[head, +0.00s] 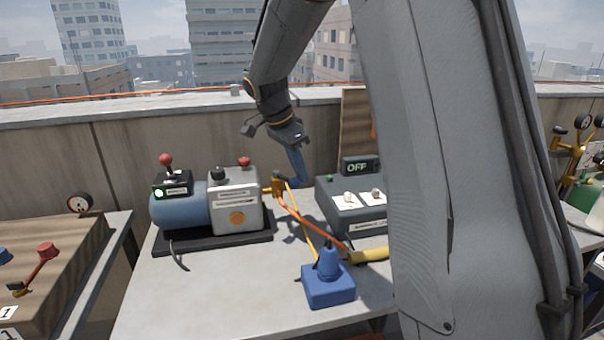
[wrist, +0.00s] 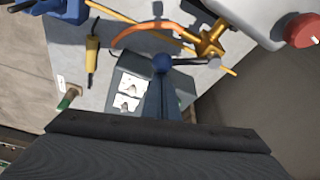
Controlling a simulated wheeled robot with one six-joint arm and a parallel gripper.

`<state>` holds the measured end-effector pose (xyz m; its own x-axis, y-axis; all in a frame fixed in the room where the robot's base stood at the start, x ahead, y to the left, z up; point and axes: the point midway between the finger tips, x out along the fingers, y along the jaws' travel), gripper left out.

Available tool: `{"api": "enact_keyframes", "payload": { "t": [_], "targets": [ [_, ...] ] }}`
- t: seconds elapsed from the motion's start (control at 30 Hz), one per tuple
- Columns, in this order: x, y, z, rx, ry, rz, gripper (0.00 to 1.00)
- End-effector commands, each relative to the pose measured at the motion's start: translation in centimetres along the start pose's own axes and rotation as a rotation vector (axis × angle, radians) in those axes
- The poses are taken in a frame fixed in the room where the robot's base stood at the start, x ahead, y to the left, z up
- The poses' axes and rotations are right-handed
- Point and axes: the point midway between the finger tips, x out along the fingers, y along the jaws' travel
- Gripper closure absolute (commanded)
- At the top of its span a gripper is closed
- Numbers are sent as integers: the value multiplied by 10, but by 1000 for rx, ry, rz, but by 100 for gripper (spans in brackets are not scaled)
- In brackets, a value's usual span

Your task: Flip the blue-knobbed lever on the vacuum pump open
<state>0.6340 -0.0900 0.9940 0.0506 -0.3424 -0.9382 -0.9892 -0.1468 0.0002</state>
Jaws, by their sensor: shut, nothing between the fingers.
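The vacuum pump (head: 234,205) stands on the table, with a blue motor and a grey body. A brass valve (head: 278,187) sticks out of its right side and also shows in the wrist view (wrist: 210,42). From that valve a thin dark lever (wrist: 190,62) runs left to a blue knob (wrist: 163,63). My gripper (head: 299,178) points down just right of the valve, its blue fingers shut and empty. In the wrist view its fingertips (wrist: 162,78) overlap the blue knob; whether they touch cannot be told. In the head view I cannot separate the knob from the fingers.
A dark box with white panels (head: 352,225) and an "OFF" display (head: 360,166) stand right of the valve. The table's front left is clear. A wall runs behind.

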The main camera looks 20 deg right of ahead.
Motion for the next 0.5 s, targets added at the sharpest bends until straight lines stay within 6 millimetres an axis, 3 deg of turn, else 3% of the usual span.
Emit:
{"api": "enact_keyframes", "payload": {
  "t": [0.5],
  "targets": [
    [-11, 7, 31, 388, -1, 143, 100]
  ]
}}
